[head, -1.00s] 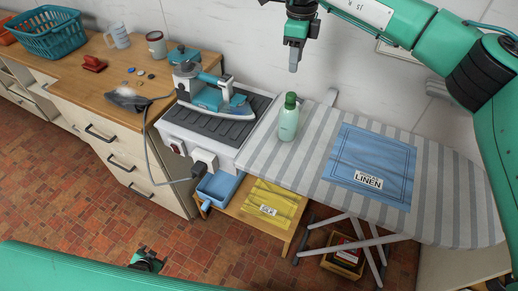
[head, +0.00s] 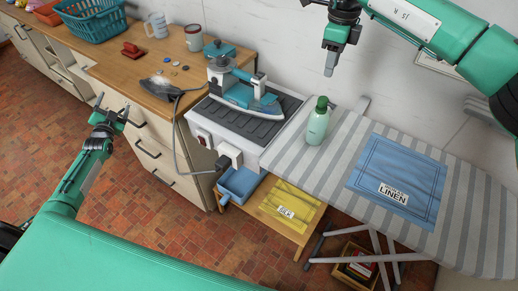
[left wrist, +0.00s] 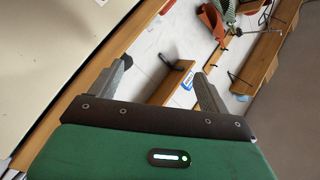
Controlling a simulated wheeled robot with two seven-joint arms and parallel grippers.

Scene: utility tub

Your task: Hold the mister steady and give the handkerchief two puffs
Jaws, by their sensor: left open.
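The mister, a pale green bottle with a dark green cap (head: 317,122), stands upright on the left end of the striped ironing board. The handkerchief, a blue cloth labelled LINEN (head: 400,180), lies flat on the board to its right. My left gripper (head: 113,106) is open and empty, in front of the wooden counter's drawers, well left of the mister. Its two spread fingers show in the left wrist view (left wrist: 160,85) with nothing between them. My right gripper (head: 330,68) hangs above and behind the mister, apart from it; its jaw opening cannot be made out.
A steam iron (head: 240,92) stands on its base left of the mister, its cord hanging in front. A yellow cloth labelled SILK (head: 290,207) lies on a low shelf beside a blue bin (head: 240,183). The counter holds a teal basket (head: 95,20) and mugs.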

